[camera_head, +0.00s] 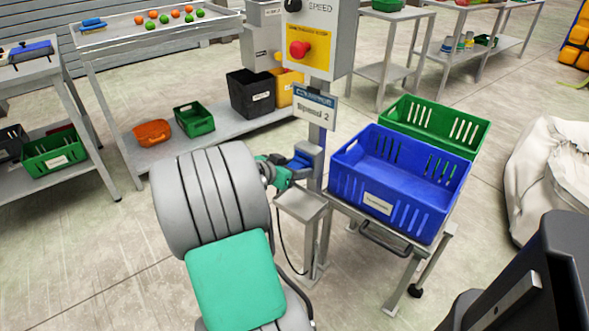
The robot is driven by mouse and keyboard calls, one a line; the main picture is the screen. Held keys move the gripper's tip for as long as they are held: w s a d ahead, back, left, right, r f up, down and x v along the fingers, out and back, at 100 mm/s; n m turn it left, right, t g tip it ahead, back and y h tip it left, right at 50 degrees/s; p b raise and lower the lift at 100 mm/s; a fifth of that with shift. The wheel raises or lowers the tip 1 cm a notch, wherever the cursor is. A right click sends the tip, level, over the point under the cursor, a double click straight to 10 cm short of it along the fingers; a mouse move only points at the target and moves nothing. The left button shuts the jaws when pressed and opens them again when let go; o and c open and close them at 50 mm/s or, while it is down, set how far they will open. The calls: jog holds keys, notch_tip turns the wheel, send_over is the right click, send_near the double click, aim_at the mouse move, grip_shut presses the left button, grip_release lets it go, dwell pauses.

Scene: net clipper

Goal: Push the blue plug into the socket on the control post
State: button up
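The control post (316,136) stands at the middle, with a grey-blue socket housing (309,151) on its side below the "Speed 2" sign. A blue part (298,162) sits against this housing; I cannot tell whether it is the plug or part of the socket. My gripper (287,172) is right at the blue part, from the left. My arm hides much of the gripper, and its fingers are too small to tell open from shut. A thin dark cable (282,238) hangs below the gripper to the post's foot.
A small grey shelf (301,204) on the post lies just below my gripper. A blue crate (379,206) on a wheeled stand is close at right, a green crate (432,125) behind it. The control box (318,38) with its red button is above. Open floor lies left.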

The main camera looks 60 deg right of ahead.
jog(key=o, duration=0.4)
jog(key=shift+a, duration=0.1)
jog(key=shift+p+v, duration=0.65)
jog(key=shift+v, duration=3.2)
